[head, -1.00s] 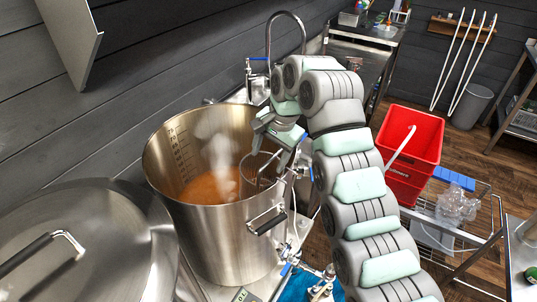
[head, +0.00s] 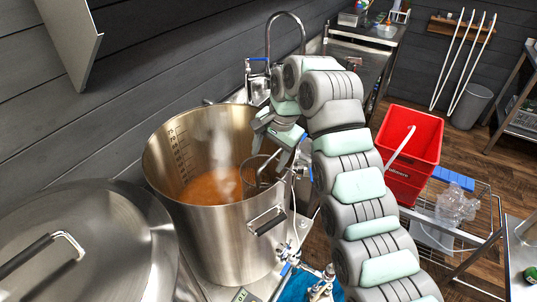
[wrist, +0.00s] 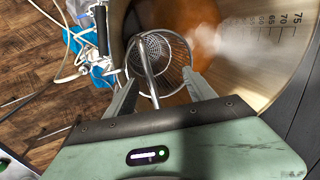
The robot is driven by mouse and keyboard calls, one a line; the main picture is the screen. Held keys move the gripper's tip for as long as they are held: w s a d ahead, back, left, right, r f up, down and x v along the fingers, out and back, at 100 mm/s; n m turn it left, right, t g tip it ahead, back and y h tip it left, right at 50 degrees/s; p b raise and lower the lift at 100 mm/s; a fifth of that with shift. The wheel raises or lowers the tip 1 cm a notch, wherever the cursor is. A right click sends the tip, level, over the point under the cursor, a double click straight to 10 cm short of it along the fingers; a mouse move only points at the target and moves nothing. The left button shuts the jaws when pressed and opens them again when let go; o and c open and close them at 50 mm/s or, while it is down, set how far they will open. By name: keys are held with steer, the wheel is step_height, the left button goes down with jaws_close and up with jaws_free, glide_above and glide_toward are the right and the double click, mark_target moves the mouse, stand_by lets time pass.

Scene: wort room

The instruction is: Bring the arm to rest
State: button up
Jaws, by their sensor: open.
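My arm (head: 362,190) reaches up from the lower right and bends over toward a large steel pot. My gripper (head: 268,158) is at the pot's right rim. In the wrist view my gripper (wrist: 160,88) is open, its two fingers apart. A wire mesh strainer (wrist: 160,58) with a metal rod lies between and beyond the fingers; I cannot tell whether a finger touches it. The strainer (head: 262,170) also shows at the pot's inner right side. The pot (head: 225,235) holds steaming orange-brown liquid (head: 208,188).
A steel lid with a black handle (head: 85,235) is at the lower left. A curved tap (head: 285,18) stands behind my arm. A red crate (head: 408,140) and a wire rack (head: 470,225) are at right. Hoses and valves (head: 290,265) are by the pot's base.

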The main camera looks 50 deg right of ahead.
steer(key=shift+f, duration=0.2)
stand_by(0.6)
steer(key=shift+w+a+r+p, duration=0.1)
steer(key=shift+w+r+p, duration=0.05)
steer(key=shift+w+p, duration=0.35)
steer(key=shift+w+a+r+p, duration=0.1)
steer(key=shift+w+r+p, duration=0.05)
steer(key=shift+w+p, duration=0.35)
steer(key=shift+r, duration=0.15)
steer(key=shift+p+v, duration=2.85)
steer(key=shift+v, duration=2.05)
steer(key=shift+d, duration=0.1)
